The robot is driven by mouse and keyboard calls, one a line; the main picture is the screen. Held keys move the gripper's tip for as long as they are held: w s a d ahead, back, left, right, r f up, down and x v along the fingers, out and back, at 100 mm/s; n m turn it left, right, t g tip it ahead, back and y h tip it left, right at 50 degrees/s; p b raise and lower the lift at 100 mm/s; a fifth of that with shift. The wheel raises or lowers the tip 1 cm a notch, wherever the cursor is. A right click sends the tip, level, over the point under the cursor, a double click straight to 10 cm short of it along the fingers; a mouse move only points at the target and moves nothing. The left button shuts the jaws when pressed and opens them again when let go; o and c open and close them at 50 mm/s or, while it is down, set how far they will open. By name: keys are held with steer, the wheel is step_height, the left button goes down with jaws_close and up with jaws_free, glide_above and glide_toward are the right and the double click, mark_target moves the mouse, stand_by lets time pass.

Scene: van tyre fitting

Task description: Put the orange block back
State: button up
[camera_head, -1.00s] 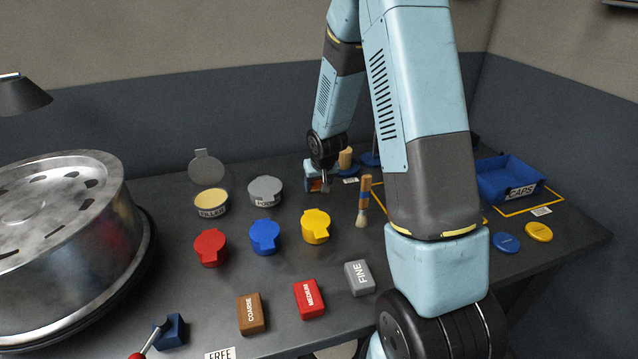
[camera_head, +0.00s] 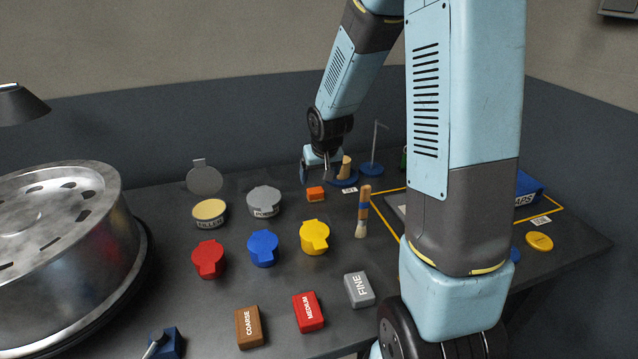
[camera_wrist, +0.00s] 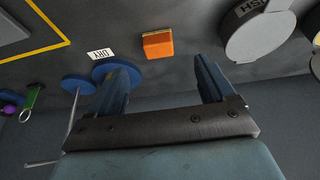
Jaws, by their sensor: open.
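The orange block (camera_head: 315,194) lies on the dark bench, to the right of the grey lidded pot and left of the brush. It also shows in the wrist view (camera_wrist: 158,45), beyond my fingertips and between them, with nothing gripping it. My gripper (camera_head: 318,172) is above and behind the block in the head view, apart from it. In the wrist view my gripper (camera_wrist: 165,75) has its two blue fingers wide apart and empty. A white label reading DRY (camera_wrist: 100,54) lies near the block, beside a round blue base (camera_wrist: 118,70).
Grey (camera_head: 265,201), red (camera_head: 209,259), blue (camera_head: 263,248) and yellow (camera_head: 314,237) pots stand nearby, with an open filler tin (camera_head: 210,213). Sanding blocks lie in front. A blue stand (camera_head: 371,168) rises behind.

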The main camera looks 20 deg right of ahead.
steer(key=s+r, duration=1.4)
steer(key=r, duration=0.3)
steer(key=s+r, duration=0.2)
steer(key=s, duration=0.5)
steer(key=s+r+t, duration=0.1)
steer(key=s+r, duration=0.2)
steer(key=s, duration=0.4)
steer(key=shift+s+d+r, duration=0.3)
